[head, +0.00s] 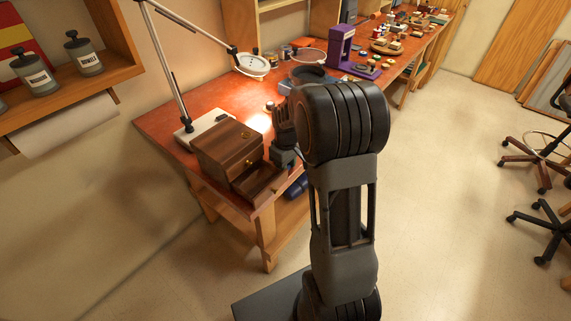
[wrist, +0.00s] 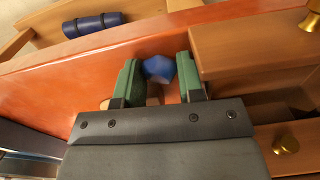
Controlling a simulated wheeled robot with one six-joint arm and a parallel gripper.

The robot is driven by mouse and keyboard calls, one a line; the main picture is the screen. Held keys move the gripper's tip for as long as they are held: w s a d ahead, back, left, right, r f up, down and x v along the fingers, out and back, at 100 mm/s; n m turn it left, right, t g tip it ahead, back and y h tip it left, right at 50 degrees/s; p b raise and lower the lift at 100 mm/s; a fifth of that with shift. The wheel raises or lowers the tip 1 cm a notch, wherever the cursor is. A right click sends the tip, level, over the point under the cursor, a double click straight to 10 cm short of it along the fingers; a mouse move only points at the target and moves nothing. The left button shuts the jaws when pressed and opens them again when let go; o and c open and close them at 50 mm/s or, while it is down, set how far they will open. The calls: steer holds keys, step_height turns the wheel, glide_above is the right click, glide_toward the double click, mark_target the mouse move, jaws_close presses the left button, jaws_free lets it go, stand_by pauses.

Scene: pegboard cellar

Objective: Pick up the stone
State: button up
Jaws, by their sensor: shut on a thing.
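In the wrist view a faceted blue stone (wrist: 158,68) sits between the green pads of my gripper (wrist: 160,78). The jaws are shut on it, and the pads cover its sides. The red-orange table top (wrist: 50,88) is behind the stone; I cannot tell whether the stone touches it. In the head view my gripper is largely hidden by my own arm beside the wooden drawer box, and the stone cannot be made out there.
The wooden drawer box (head: 228,145) stands close to my gripper, with its lower drawer (head: 262,182) pulled open. A lamp with a white base (head: 205,128) stands behind it. A purple press (head: 340,48) and small items fill the table's far part.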

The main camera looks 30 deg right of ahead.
steer(key=shift+s, duration=0.5)
steer(key=o, duration=1)
steer(key=shift+d+f, duration=0.1)
steer(key=shift+f, duration=0.1)
steer(key=shift+r, duration=0.2)
step_height(320, 180, up, 14)
steer(key=shift+w+d, duration=0.15)
steer(key=shift+w, duration=0.05)
steer(key=shift+f, duration=0.1)
steer(key=shift+c, duration=0.5)
